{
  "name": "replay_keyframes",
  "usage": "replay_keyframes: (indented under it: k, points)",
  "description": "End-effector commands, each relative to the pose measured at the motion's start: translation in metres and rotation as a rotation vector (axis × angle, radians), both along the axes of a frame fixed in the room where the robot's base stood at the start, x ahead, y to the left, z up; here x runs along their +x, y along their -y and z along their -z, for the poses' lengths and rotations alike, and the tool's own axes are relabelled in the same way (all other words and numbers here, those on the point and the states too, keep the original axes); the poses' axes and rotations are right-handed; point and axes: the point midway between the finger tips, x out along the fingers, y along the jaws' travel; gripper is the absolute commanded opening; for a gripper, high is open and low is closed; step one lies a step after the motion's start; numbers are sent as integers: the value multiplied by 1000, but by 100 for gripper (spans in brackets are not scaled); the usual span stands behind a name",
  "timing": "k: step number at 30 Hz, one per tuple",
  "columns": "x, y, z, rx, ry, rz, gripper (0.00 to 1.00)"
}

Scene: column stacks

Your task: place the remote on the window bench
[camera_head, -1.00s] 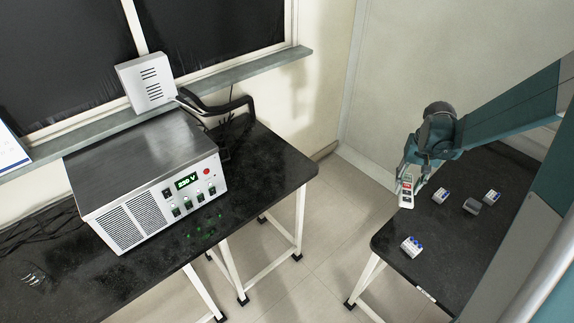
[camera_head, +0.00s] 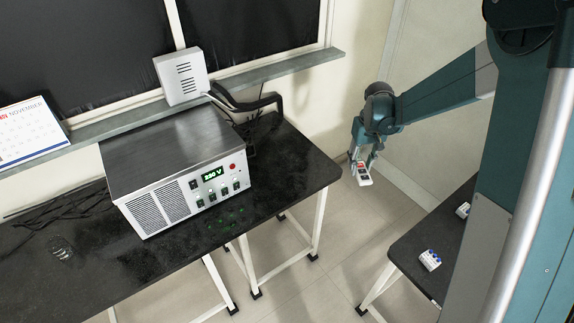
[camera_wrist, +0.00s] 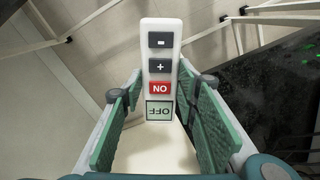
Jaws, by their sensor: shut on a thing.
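The remote (camera_head: 364,179) is a slim white bar with a red button and dark buttons. My gripper (camera_head: 361,160) is shut on it and holds it in the air, with the floor behind it in the head view. In the wrist view the remote (camera_wrist: 161,65) stands out between the green finger pads, its minus, plus, red and OFF buttons facing the camera. The window bench (camera_head: 290,165) is the black-topped table under the windows, left of my gripper. Its right end is clear of objects.
A white vented box (camera_head: 181,77) and a calendar (camera_head: 29,132) stand on the sill. Another black table (camera_head: 425,235) at right holds small white-and-blue blocks (camera_head: 430,260).

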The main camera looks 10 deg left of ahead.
Motion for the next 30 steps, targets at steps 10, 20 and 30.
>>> replay_keyframes:
  k: [10, 20, 30]
  points:
    - [13, -105, -3, 0, 0, -186, 17]
    - [12, -203, -5, 0, 0, -356, 17]
    - [4, -267, -5, 0, 0, -466, 17]
